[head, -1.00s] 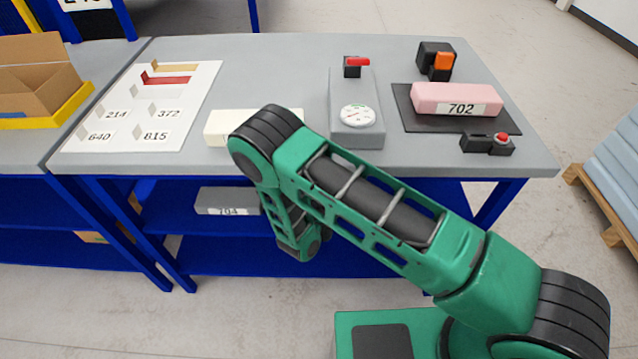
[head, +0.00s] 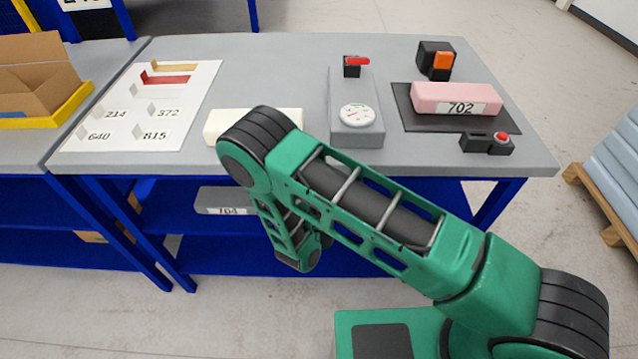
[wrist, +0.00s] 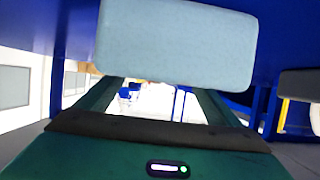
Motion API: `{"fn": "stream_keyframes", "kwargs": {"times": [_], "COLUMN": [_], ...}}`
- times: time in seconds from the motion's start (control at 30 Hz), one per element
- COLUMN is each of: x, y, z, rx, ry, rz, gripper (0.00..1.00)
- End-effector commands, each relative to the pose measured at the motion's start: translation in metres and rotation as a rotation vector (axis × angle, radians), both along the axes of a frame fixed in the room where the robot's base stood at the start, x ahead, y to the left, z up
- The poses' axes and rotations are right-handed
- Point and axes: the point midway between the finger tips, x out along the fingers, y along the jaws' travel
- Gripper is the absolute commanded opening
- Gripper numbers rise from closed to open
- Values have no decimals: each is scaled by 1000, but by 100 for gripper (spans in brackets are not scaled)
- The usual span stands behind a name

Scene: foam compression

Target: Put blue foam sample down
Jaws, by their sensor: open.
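The blue foam sample (wrist: 176,43) is a pale blue block with rounded corners. It fills the upper middle of the wrist view, just beyond the fingers. My gripper (wrist: 160,90) is open, its two green fingers spread left and right and reaching up toward the block's lower edge. I cannot tell whether the fingers touch it or what supports it. In the head view my arm bends down in front of the table, and it hides the gripper and the blue sample.
A grey block (head: 222,201) lies on the blue shelf under the table (head: 275,60). On top are a cream block (head: 226,125), a gauge device (head: 356,112), a pink block marked 702 (head: 440,97) on a dark mat, and a white labelled board (head: 190,88). A dark block (wrist: 300,83) shows at right.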

Motion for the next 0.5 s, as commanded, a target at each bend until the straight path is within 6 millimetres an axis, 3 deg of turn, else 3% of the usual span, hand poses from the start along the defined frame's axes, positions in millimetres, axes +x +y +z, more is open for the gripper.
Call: {"fn": "stream_keyframes", "kwargs": {"times": [0.2, 0.5], "x": [-43, -77], "y": [3, 4], "z": [17, 31], "rx": [-3, -1], "ry": [2, 1], "rz": [5, 3], "gripper": [87, 87]}}
